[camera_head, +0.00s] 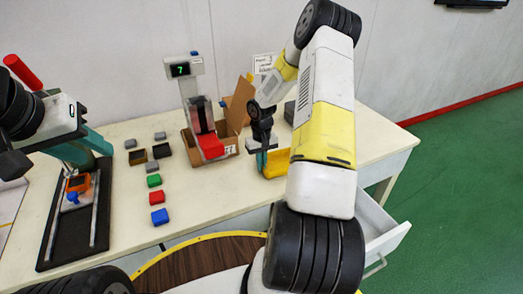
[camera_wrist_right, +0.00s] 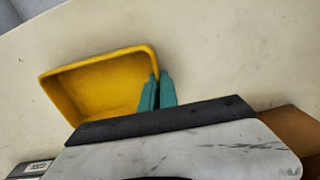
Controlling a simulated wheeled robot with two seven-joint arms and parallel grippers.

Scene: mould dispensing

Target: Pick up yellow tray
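The yellow tray (camera_head: 275,168) sits on the right part of the table, partly hidden behind my right arm in the head view. In the right wrist view the tray (camera_wrist_right: 95,85) lies left of the fingers, with its open inside visible. My right gripper (camera_head: 262,158) is at its left side in the head view. Its teal fingertips (camera_wrist_right: 157,92) are close together on the tray's near right rim and appear shut on it.
A scale with a green display (camera_head: 180,69) stands beside an open cardboard box (camera_head: 235,110) with a red item. A drawer (camera_head: 385,235) is open.

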